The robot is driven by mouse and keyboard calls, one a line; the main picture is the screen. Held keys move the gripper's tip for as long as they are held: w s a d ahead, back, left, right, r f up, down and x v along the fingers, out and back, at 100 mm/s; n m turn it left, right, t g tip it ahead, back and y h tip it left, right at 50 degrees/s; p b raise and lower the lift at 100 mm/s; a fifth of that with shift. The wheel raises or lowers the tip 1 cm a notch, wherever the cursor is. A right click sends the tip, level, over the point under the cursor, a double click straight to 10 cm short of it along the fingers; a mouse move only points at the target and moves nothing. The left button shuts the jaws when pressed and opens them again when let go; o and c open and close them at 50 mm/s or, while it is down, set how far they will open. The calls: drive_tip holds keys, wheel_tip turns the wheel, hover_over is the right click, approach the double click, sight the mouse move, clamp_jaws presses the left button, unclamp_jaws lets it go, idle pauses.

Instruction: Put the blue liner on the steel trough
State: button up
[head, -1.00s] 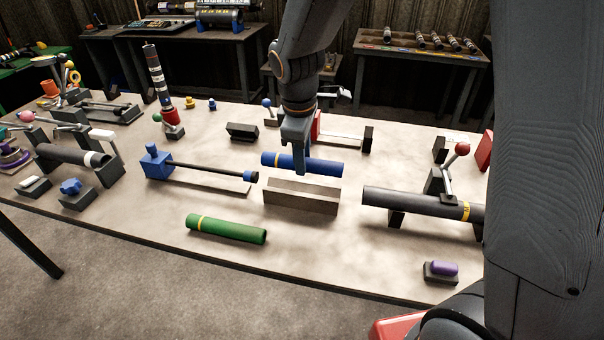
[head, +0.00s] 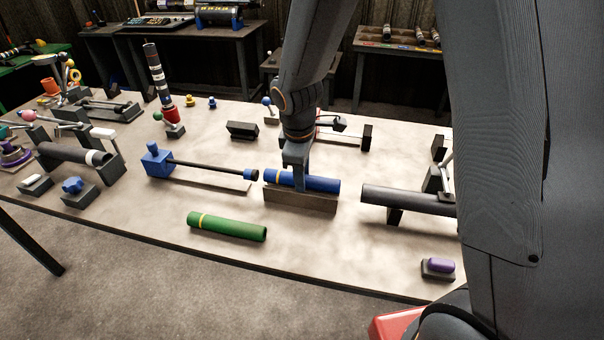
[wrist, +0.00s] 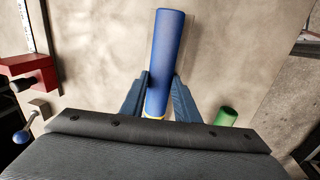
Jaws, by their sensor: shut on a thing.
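The blue liner (head: 318,184) is a blue tube with a yellow band near its left end. It lies lengthwise along the top of the steel trough (head: 300,200), a long grey-brown block in the middle of the table. My gripper (head: 298,178) is shut on the liner from above, nearer its left end. In the wrist view the liner (wrist: 166,50) runs between the two fingers (wrist: 159,95). Whether the liner rests fully in the trough is not clear.
A green tube (head: 227,226) lies in front on the left. A blue block with a black rod (head: 205,169) stands left of the trough, its end close to the liner. A dark grey tube (head: 408,199) sits on supports at the right. A purple piece (head: 440,265) lies front right.

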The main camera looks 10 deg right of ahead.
drive_tip(key=shift+s+f, duration=0.1)
drive_tip(key=shift+f, duration=0.25)
drive_tip(key=o, duration=1)
drive_tip(key=shift+d+f, duration=0.1)
drive_tip(key=shift+o, duration=0.2)
drive_tip(key=shift+s, duration=0.15)
drive_tip(key=shift+f, duration=0.1)
wheel_tip(320, 180, up, 12)
drive_tip(key=s+a+b, duration=0.1)
drive_tip(key=b, duration=0.1)
drive_tip(key=s+d+f+m, duration=0.7)
drive_tip(key=s+d+m, duration=0.4)
drive_tip(key=s+m, duration=0.1)
drive_tip(key=shift+s+m+y, duration=0.25)
drive_tip(key=shift+m+y, duration=0.15)
drive_tip(key=shift+m, duration=0.4)
